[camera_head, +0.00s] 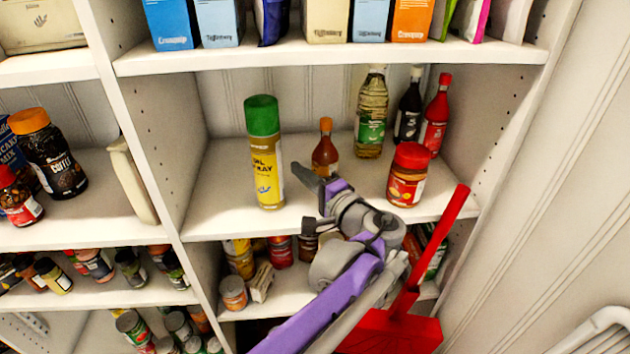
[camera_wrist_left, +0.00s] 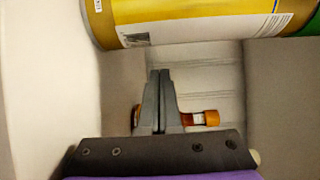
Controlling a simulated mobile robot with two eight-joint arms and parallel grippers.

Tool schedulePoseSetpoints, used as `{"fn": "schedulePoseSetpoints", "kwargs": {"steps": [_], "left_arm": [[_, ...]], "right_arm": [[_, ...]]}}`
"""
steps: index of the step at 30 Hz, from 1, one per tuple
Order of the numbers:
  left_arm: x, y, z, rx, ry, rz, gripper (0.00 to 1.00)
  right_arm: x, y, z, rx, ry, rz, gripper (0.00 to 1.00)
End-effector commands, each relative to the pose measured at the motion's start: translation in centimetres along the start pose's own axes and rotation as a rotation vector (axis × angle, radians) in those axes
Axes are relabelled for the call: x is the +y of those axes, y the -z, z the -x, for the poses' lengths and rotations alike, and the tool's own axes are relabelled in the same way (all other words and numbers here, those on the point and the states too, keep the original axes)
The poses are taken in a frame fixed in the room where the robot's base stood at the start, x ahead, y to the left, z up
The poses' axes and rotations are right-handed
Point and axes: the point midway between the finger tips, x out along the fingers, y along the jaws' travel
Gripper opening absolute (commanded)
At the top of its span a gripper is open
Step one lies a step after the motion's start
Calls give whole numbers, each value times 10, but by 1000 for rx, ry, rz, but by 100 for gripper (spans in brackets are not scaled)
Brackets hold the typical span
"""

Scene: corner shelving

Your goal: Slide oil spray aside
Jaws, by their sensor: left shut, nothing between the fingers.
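The oil spray (camera_head: 265,160) is a tall yellow can with a green cap, standing upright at the front left of the middle shelf. In the left wrist view the yellow can (camera_wrist_left: 180,20) fills the top edge, and its green cap is cut off at the right. My left gripper (camera_head: 298,170) is shut and empty, just to the right of the can, with a small gap between them. In the wrist view the shut fingertips (camera_wrist_left: 160,75) point to the shelf's back, apart from the can. My right gripper is not in view.
A small orange-capped sauce bottle (camera_head: 325,150) stands behind my gripper. A red-lidded jar (camera_head: 408,175), an oil bottle (camera_head: 371,115), a dark bottle (camera_head: 408,110) and a red bottle (camera_head: 437,115) stand to the right. Shelf space left of the can is clear up to the divider (camera_head: 160,130).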

Motion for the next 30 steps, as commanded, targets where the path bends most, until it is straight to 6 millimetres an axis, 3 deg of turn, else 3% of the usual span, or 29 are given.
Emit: {"fn": "schedulePoseSetpoints", "kwargs": {"steps": [3,10,25,30], "left_arm": [[-1,-1,-26,-5,1,0,0],[-1,-25,-2,2,0,0,0],[-1,-32,3,0,0,0,0],[-2,-45,14,1,0,0,0]], "right_arm": [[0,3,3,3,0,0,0],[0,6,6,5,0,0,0],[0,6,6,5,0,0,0],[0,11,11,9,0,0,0]]}}
